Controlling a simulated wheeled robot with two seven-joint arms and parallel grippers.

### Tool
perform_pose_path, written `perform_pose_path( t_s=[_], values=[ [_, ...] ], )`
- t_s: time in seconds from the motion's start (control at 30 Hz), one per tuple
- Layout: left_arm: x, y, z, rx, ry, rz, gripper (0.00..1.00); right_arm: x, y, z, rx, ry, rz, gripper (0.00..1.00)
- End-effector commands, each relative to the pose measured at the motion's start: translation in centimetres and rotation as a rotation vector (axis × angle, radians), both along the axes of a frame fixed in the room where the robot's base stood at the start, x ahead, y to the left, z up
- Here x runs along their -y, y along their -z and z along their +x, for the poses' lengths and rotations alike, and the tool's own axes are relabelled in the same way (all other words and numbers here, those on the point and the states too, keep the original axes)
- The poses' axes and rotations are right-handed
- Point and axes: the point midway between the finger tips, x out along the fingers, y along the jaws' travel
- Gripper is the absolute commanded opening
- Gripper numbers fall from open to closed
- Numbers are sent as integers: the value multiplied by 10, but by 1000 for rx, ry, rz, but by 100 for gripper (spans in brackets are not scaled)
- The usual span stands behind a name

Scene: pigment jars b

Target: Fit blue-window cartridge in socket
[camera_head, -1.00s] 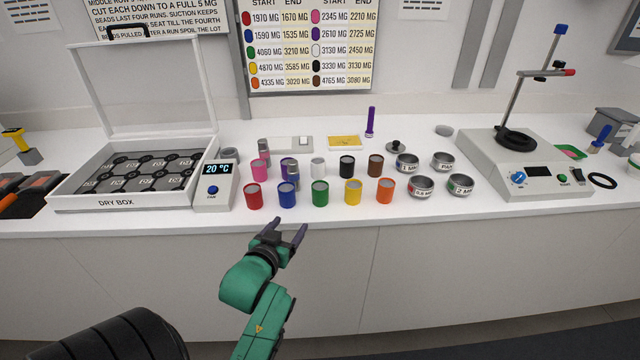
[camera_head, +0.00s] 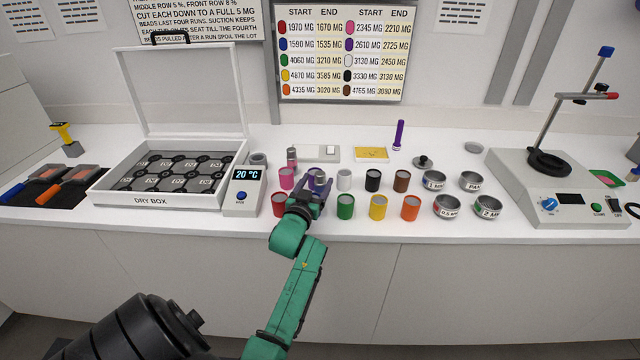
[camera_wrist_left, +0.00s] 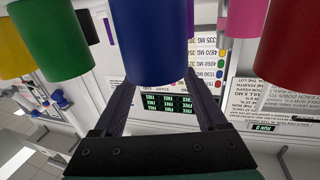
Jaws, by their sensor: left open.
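My left gripper (camera_head: 306,193) is open at the front row of jars, its two fingers pointing away from me. In the left wrist view the fingers (camera_wrist_left: 162,100) stand on either side of the blue jar (camera_wrist_left: 156,40); contact cannot be told. In the head view the gripper mostly hides that jar. I cannot make out a blue window on either. The open dry box (camera_head: 150,199) holds several grey round-cornered pieces. No socket is clearly identifiable. My right gripper is not in view.
A red jar (camera_head: 279,205) and a green jar (camera_head: 345,206) flank the gripper closely. Yellow (camera_head: 378,208) and orange (camera_head: 411,209) jars follow to the right, then metal cups (camera_head: 447,208). A stand with a grey base (camera_head: 560,203) is at the right.

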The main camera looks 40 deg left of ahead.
Motion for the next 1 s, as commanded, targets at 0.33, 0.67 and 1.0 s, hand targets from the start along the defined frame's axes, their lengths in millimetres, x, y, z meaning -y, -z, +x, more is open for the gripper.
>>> perform_pose_path(
  t_s=[0.33,0.67,1.0],
  values=[
    [-5,1,11,-1,0,0,55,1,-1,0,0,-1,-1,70],
    [-4,1,11,-1,0,0,0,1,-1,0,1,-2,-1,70],
    [-4,-29,10,3,1,6,0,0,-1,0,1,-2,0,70]
  ],
)
